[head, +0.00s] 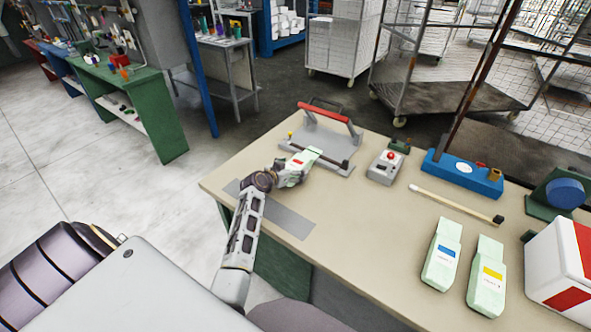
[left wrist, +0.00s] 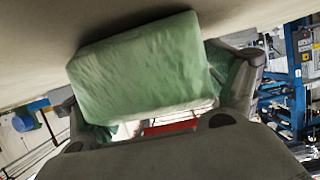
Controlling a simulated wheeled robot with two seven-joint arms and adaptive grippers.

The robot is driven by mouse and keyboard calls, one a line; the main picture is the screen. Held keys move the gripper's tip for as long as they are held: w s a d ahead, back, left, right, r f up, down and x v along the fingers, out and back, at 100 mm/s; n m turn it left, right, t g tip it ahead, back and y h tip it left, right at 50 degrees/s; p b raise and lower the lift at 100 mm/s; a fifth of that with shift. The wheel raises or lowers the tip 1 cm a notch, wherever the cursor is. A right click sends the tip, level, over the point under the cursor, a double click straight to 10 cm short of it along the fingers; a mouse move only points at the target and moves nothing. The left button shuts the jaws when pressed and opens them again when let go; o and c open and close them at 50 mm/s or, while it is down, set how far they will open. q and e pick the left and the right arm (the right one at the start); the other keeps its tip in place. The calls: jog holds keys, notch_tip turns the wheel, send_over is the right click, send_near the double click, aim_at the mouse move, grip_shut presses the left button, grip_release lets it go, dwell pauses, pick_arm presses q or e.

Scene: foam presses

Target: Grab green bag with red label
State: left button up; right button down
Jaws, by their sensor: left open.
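The pale green bag with the red label (head: 301,159) lies at the front edge of the grey press plate on the table. My left gripper (head: 292,174) is at its near end in the head view, partly covering it. In the left wrist view the green bag (left wrist: 145,70) fills the middle, between the two fingers of the open left gripper (left wrist: 158,98). Whether the fingers touch the bag I cannot tell. My right gripper is not in view.
The press (head: 325,138) with its red-handled bar stands just behind the bag. A grey box with a red button (head: 386,167), a blue device (head: 460,175), a rod (head: 455,203) and a white-and-red box (head: 562,270) are farther right. The table middle (head: 350,220) is clear.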

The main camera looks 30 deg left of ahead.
pick_arm(q)
jog(key=c, duration=0.9)
jog(key=shift+c, duration=0.2)
jog(key=shift+r, duration=0.1)
jog(key=shift+c, duration=0.2)
jog(key=shift+r, duration=4.95)
